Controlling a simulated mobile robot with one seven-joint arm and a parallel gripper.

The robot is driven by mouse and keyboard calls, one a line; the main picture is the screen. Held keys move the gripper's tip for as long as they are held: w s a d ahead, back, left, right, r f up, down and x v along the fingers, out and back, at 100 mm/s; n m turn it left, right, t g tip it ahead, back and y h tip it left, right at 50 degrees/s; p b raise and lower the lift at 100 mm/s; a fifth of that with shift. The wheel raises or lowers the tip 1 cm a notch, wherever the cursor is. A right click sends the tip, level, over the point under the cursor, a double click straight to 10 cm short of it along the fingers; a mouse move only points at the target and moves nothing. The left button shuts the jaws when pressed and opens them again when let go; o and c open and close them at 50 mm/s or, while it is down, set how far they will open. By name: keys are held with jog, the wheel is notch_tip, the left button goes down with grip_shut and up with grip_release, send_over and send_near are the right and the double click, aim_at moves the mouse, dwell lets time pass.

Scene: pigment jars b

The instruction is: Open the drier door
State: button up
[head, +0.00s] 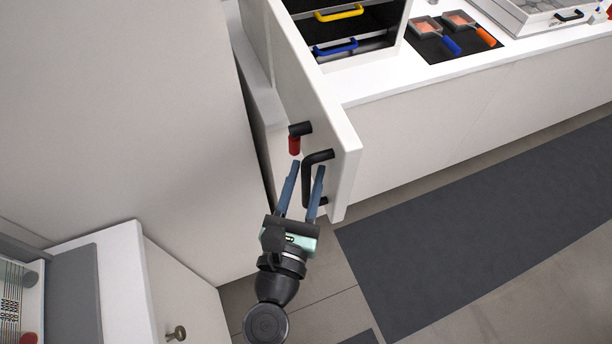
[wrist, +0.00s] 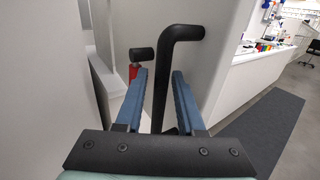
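The white drier door (head: 312,95) stands swung out from the drier, whose tray fronts with a yellow handle (head: 339,13) and a blue handle (head: 335,47) show behind it. On the door's face is a black bar handle (head: 307,180), also in the wrist view (wrist: 163,85). Beside it is a black latch with a red end (head: 294,145), also in the wrist view (wrist: 134,72). My gripper (head: 307,166) is open at the handle. In the wrist view the bar runs between its blue fingers (wrist: 158,73), with gaps visible; I cannot tell whether either finger touches it.
A white counter (head: 380,85) to the right carries two scoops (head: 437,35) on a dark mat. A tall white panel (head: 130,110) is close on the left, and a low cabinet with a knob (head: 177,333) is at lower left. The floor around the dark mat (head: 470,220) is clear.

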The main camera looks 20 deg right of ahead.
jog(key=shift+o, duration=0.6)
jog(key=shift+f, duration=0.1)
jog(key=shift+s+f, duration=0.1)
jog(key=shift+s, duration=0.05)
jog(key=shift+s+a+f, duration=0.1)
jog(key=shift+s+a, duration=0.05)
jog(key=shift+s, duration=0.05)
jog(key=b+v, duration=0.6)
jog(key=v, duration=0.6)
jog(key=shift+s+a, duration=0.1)
